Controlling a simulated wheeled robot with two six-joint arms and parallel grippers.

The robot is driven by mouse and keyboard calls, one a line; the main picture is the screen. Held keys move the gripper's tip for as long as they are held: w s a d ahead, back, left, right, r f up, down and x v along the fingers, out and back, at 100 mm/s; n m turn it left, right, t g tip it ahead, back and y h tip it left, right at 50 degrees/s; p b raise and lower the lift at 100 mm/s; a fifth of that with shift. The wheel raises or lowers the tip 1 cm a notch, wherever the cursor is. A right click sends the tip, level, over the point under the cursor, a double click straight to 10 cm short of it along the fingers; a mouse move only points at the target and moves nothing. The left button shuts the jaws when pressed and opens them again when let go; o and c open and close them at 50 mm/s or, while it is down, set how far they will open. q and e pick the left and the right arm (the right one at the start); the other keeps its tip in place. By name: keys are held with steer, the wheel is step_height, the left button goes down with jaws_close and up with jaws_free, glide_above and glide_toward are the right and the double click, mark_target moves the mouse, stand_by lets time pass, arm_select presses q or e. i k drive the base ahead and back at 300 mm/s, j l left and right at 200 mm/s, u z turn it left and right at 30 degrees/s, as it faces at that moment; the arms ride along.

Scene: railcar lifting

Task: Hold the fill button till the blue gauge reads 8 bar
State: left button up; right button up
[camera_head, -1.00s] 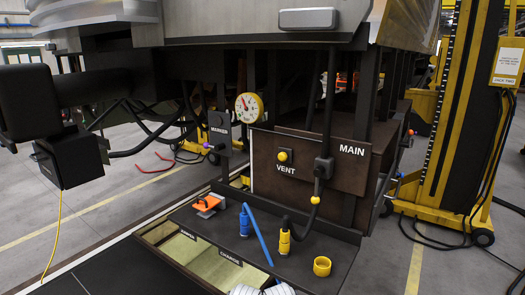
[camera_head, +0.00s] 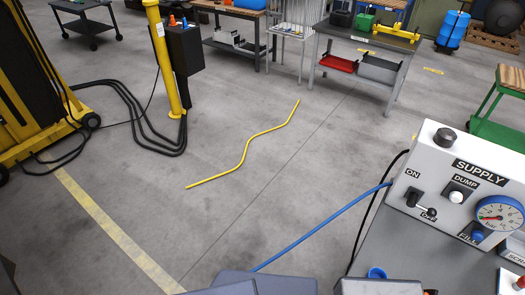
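The blue-rimmed gauge (camera_head: 499,214) is on the front of a white supply panel (camera_head: 440,170) at the right edge. Its dial is white with a red needle, too small to read surely. Neither gripper shows clearly; grey shapes at the bottom edge seem to be parts of my arms. Nothing is seen touching the button.
A blue hose (camera_head: 330,222) runs to the panel. A yellow jack (camera_head: 40,125) stands at the left.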

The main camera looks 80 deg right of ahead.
mark_target(477, 235)
steer(key=z, duration=4.75)
